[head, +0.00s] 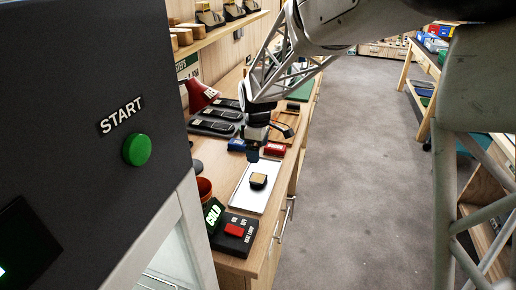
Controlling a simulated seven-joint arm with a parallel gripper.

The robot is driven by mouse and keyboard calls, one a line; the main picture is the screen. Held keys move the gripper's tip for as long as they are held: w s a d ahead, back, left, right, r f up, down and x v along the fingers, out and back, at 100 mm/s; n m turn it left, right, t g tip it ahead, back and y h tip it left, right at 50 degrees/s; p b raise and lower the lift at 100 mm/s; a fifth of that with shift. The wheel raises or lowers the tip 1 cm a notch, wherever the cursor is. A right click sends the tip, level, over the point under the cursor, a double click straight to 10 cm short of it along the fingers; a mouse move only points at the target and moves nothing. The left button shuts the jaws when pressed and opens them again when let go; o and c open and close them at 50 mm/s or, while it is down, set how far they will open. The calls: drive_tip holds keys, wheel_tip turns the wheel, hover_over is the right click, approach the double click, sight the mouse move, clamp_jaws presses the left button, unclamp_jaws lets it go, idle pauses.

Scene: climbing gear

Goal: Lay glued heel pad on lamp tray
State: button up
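The heel pad (258,181), a small dark block with a tan top, rests on the pale, flat lamp tray (250,202) on the wooden bench, near the tray's middle. My gripper (253,155) hangs from above at the tray's far end, just beyond and above the pad, and appears apart from it. Its dark fingers are small and seen against dark shapes, so whether they are open or shut is unclear. Glue on the pad cannot be made out.
A control box with a red switch (235,230) and a green lit display (213,216) stand in front of the tray. A brown bowl (204,188) is to its left. Blue and red boxes (274,149) and black trays (212,127) lie beyond. A dark START cabinet (80,120) fills the left.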

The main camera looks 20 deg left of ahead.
idle(0.3)
drive_tip(key=s+d+r+m, duration=0.3)
drive_tip(key=s+d+r, duration=0.1)
drive_tip(key=d, duration=0.4)
drive_tip(key=s+d+r+m+t, duration=0.1)
drive_tip(key=s+d+r+m, duration=0.25)
drive_tip(key=d, duration=0.45)
drive_tip(key=s+d+r+m, duration=0.2)
drive_tip(key=s+d+r, duration=0.15)
drive_tip(key=d, duration=0.45)
drive_tip(key=s+d+m, duration=0.5)
drive_tip(key=s+d, duration=0.3)
drive_tip(key=s, duration=0.3)
drive_tip(key=s+d+m+t, duration=0.1)
drive_tip(key=s+d+m, duration=0.3)
drive_tip(key=s+d, duration=0.4)
drive_tip(key=s, duration=0.3)
drive_tip(key=shift+d+f+m+t, duration=0.15)
drive_tip(key=shift+f+m+t, duration=0.15)
drive_tip(key=shift+f+m, duration=0.1)
